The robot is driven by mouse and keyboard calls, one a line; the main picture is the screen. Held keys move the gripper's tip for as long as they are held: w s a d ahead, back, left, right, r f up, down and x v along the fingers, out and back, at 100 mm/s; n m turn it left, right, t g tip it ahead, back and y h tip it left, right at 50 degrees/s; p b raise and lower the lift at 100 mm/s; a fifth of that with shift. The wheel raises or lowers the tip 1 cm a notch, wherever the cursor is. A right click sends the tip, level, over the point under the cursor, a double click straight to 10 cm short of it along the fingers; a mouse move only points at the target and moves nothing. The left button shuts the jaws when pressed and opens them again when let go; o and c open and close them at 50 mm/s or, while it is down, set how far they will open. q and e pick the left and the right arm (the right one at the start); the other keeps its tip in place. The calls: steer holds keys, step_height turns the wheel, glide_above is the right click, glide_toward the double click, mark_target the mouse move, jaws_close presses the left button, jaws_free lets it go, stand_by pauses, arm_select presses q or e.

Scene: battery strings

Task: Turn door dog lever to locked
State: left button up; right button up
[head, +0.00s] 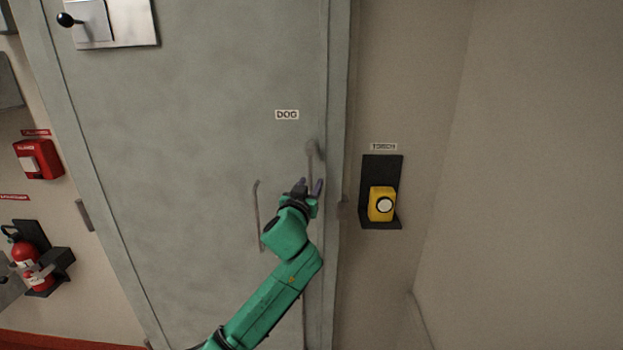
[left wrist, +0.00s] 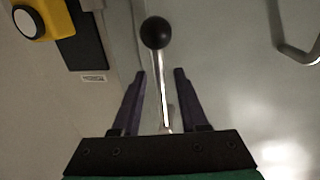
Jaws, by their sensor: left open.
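The dog lever (head: 311,160) is on the grey door near its right edge, below the DOG label (head: 287,115). It hangs down from its pivot, and its lower end is hidden behind my gripper in the head view. In the left wrist view, which is upside down, the lever (left wrist: 161,95) is a pale bar with a black ball knob (left wrist: 155,33). My left gripper (head: 311,187) is open at the lever. Its two dark fingers (left wrist: 159,75) stand either side of the bar, with visible gaps. My right gripper is not in view.
A fixed door handle (head: 257,215) is left of the lever. A yellow torch (head: 382,203) sits in a black holder on the wall to the right. A plate with a black-knobbed switch (head: 92,22) is upper left. A fire extinguisher (head: 30,262) and red box (head: 38,160) are far left.

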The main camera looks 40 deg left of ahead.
arm_select(q)
steer(key=shift+w+a, duration=0.35)
steer(key=shift+w, duration=0.15)
steer(key=shift+s+d, duration=0.1)
jaws_close()
stand_by(1.0)
